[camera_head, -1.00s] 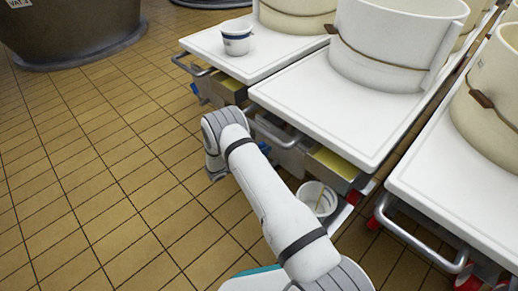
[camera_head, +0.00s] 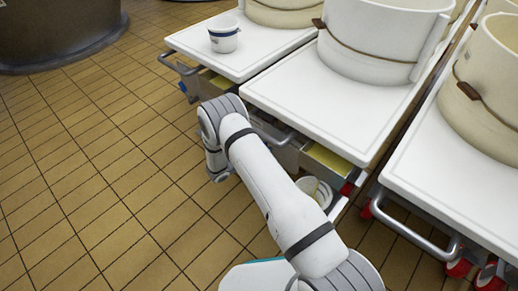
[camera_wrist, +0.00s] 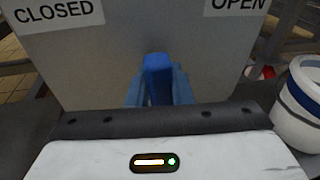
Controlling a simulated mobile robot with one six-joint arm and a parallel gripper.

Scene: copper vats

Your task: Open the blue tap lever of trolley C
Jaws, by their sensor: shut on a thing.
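The blue tap lever (camera_wrist: 158,70) stands upright in the middle of the wrist view, in front of a grey plate (camera_wrist: 110,60). A CLOSED label (camera_wrist: 52,12) is on the plate's upper left and an OPEN label (camera_wrist: 238,4) on its upper right. The lever lies between the two labels. My gripper (camera_wrist: 160,90) is shut on the lever, with a finger on each side. In the head view my arm hides the gripper and lever beside the middle trolley (camera_head: 320,95). No trolley letter is readable.
A white bucket (camera_head: 315,190) sits low by the middle trolley, close to my arm; it also shows at right in the wrist view (camera_wrist: 300,100). Another trolley (camera_head: 470,190) with a front handle stands at right. A small bucket (camera_head: 223,35) is on the left trolley. Tiled floor at left is clear.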

